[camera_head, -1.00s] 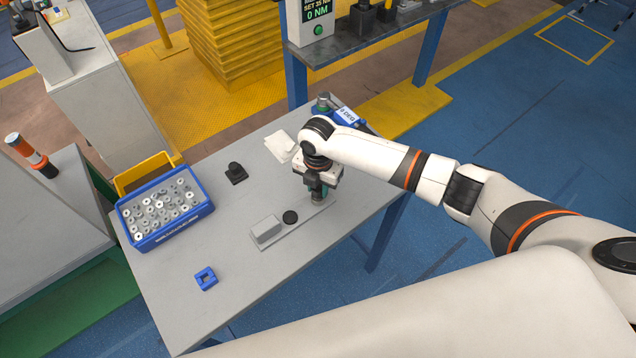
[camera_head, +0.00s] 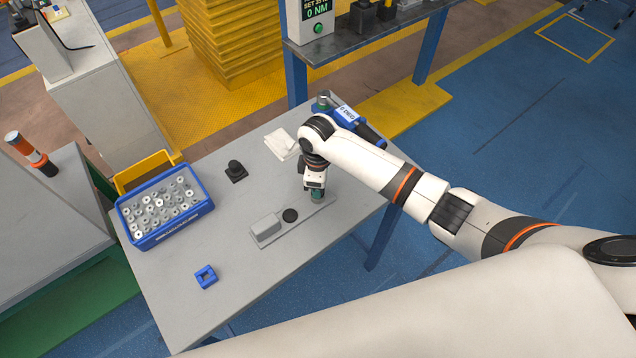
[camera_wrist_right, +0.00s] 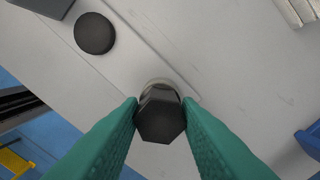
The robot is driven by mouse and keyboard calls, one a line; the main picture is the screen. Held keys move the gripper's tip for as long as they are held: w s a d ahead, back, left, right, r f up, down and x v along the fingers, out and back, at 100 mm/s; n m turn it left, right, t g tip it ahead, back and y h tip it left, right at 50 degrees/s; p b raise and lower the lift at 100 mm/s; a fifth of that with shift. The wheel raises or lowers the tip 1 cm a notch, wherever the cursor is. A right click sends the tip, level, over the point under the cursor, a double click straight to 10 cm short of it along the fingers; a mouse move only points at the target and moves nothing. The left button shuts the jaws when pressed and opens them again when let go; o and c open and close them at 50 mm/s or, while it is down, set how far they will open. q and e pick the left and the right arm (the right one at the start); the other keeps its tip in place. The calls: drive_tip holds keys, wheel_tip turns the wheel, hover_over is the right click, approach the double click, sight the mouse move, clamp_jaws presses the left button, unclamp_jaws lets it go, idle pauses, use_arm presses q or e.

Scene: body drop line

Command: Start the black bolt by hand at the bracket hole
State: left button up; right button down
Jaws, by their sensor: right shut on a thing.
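In the right wrist view a black hex-headed bolt (camera_wrist_right: 160,117) sits between the green fingertips of my right gripper (camera_wrist_right: 160,122), which is shut on it. The bolt stands over a pale round ring at the end of the grey bracket plate (camera_wrist_right: 130,45). How deep the bolt sits in the hole is hidden. In the head view my right gripper (camera_head: 316,194) points down at the right end of the bracket plate (camera_head: 285,233), and the bolt is hidden there. A black round disc (camera_head: 290,215) and a grey block (camera_head: 265,229) are on the plate. My left gripper is not in view.
A blue bin (camera_head: 143,243) of washers or nuts stands at the table's left. A black part (camera_head: 236,172), a blue square piece (camera_head: 205,277) and white cloths (camera_head: 282,144) lie on the table. A blue tool (camera_head: 350,116) lies behind my right arm. The table's front is clear.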

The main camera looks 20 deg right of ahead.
drive_tip(key=c, duration=1)
unclamp_jaws()
wheel_tip(320, 180, up, 12)
drive_tip(key=b, duration=0.2)
drive_tip(key=shift+b, duration=0.3)
